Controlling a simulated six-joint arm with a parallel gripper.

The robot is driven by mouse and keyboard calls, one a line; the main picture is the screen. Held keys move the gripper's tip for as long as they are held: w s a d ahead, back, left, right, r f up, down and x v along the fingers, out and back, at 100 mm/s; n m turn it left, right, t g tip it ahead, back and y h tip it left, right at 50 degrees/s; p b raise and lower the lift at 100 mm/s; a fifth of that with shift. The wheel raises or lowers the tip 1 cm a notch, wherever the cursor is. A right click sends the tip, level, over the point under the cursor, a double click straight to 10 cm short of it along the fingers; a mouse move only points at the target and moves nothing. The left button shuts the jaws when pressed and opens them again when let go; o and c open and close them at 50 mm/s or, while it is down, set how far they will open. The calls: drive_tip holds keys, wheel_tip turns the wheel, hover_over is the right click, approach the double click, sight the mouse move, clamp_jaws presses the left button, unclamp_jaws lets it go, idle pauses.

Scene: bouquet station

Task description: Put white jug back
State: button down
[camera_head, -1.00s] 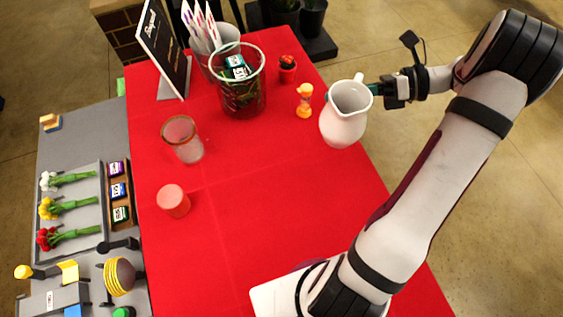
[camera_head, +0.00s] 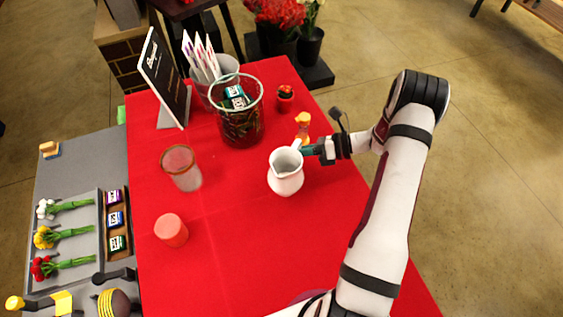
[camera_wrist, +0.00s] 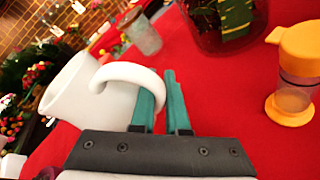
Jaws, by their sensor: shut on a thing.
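The white jug (camera_head: 286,172) is near the middle of the red table in the head view. My gripper (camera_head: 312,151) is at its right, shut on the jug's handle. In the wrist view the jug (camera_wrist: 85,92) is at the left and looks tilted in the picture, and its handle runs between the green fingers of my gripper (camera_wrist: 160,95). I cannot tell whether the jug's base touches the cloth.
An orange-capped shaker (camera_head: 302,124) stands just behind my gripper. A large glass vase (camera_head: 240,130) is behind the jug. A clear glass (camera_head: 183,172) and a pink candle (camera_head: 171,231) stand to the left. The red table (camera_head: 270,250) is clear in front.

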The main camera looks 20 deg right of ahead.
sight(281, 163)
drive_tip(key=f, duration=0.3)
drive_tip(key=a+f, duration=0.1)
drive_tip(key=shift+w+f, duration=0.35)
drive_tip(key=shift+w, duration=0.05)
drive_tip(key=shift+f, duration=0.1)
